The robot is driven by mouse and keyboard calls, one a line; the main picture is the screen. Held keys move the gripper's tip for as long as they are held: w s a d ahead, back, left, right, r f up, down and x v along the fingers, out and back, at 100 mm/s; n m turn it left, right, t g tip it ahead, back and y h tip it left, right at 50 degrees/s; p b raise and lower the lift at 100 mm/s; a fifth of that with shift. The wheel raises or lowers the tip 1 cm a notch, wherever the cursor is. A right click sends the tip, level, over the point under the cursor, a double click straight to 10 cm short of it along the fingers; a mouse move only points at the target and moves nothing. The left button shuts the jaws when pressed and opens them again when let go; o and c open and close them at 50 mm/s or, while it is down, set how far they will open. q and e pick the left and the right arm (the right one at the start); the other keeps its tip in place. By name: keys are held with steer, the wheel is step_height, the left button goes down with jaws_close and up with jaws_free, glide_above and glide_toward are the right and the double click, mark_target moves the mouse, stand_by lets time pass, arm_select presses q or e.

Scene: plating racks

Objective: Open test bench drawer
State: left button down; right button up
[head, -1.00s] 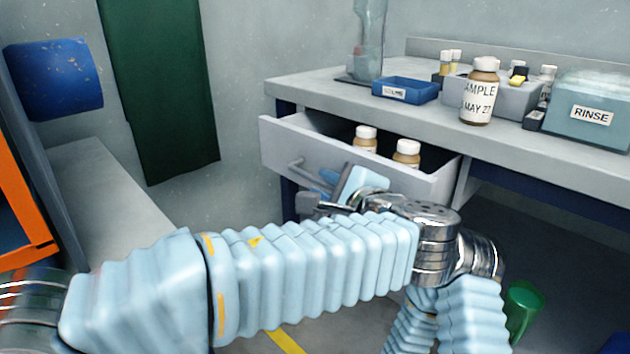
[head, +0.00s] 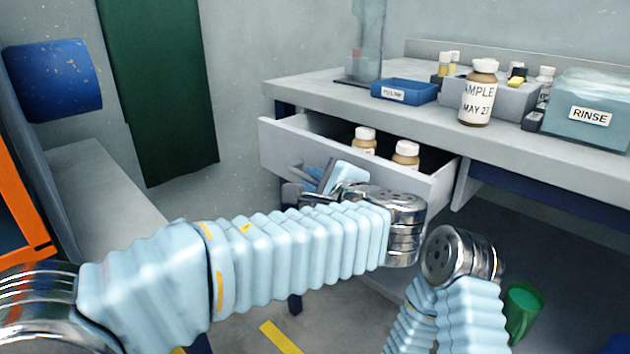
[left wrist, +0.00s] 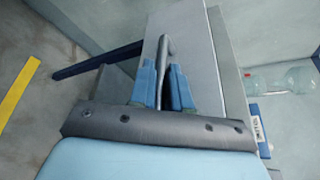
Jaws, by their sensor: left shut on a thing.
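The test bench drawer (head: 358,170) is a grey drawer under the bench top, standing partly open. Two brown bottles with white caps (head: 364,138) (head: 405,153) are inside it. Its bar handle (left wrist: 163,38) shows in the left wrist view between the fingers and runs along the drawer front. My left gripper (head: 314,176) is at the drawer front, shut on the handle. Its blue fingers (left wrist: 163,82) sit on either side of the bar in the left wrist view. In the head view my left forearm and wrist cover the lower drawer front. My right gripper does not show.
On the bench top (head: 312,93) stand a blue tray (head: 404,92), a labelled sample bottle (head: 479,95), a grey rack (head: 512,98) and a rinse tub (head: 592,112). A green cup (head: 522,306) is low at right. A grey ledge (head: 98,195) lies at left.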

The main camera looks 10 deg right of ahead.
arm_select(q)
steer(key=s+a+b, duration=0.5)
steer(key=s+a, duration=0.2)
steer(key=a, duration=0.4)
steer(key=shift+s+a, duration=0.25)
steer(key=shift+s, duration=0.05)
steer(key=c, duration=1.4)
jaws_free()
steer(key=shift+c, duration=0.2)
